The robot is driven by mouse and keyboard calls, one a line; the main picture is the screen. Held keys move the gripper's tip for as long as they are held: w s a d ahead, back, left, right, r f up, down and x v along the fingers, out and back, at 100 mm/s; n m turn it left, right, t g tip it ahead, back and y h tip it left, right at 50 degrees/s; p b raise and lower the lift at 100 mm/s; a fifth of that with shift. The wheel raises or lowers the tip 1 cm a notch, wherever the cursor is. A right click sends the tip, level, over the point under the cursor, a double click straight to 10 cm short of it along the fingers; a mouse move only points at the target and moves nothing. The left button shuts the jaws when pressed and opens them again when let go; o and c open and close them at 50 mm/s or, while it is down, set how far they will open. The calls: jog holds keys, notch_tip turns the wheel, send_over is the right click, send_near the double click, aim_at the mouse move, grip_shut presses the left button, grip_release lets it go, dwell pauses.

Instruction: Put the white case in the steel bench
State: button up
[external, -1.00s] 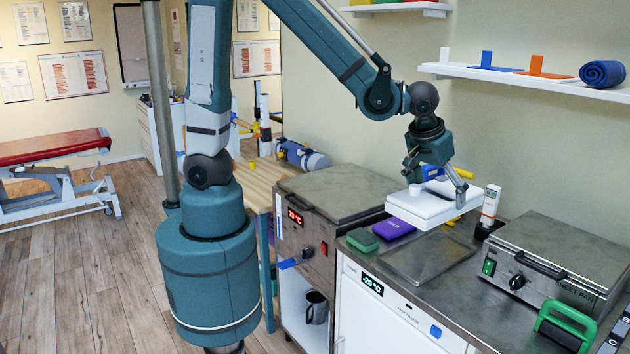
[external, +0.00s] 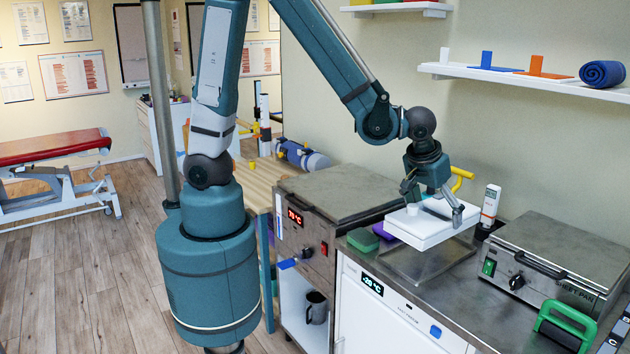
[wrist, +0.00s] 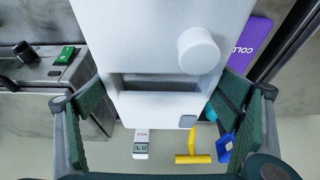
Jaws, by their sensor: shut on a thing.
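The white case (external: 418,230), a flat box with a round white knob on top, is between the fingers of my gripper (external: 434,206). In the wrist view the case (wrist: 140,50) fills the middle, with a finger of my gripper (wrist: 168,100) on each side. The case is roughly level and appears held above the steel bench (external: 462,296), over a shallow rectangular recess (external: 415,268) in its top. The case hides part of the recess, and the gap beneath it is hard to judge.
A green block (external: 363,239) and a purple cold pack (external: 381,230) lie left of the recess. A white bottle-like device (external: 490,204) stands behind right. A steel press (external: 555,262) occupies the right, and a steel heater box (external: 340,192) the left. A yellow handle (external: 461,174) is behind my gripper.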

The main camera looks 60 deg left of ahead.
aim_at(426, 215)
jog(key=shift+f+b, duration=0.3)
jog(key=shift+f, duration=2.55)
jog(key=shift+f, duration=2.1)
jog(key=shift+f+b, duration=0.15)
jog(key=shift+b, duration=0.3)
jog(key=o, duration=1)
jog(key=shift+r, duration=0.3)
jog(key=shift+p+v, duration=0.9)
jog(key=shift+v, duration=5)
jog(key=shift+s, duration=0.1)
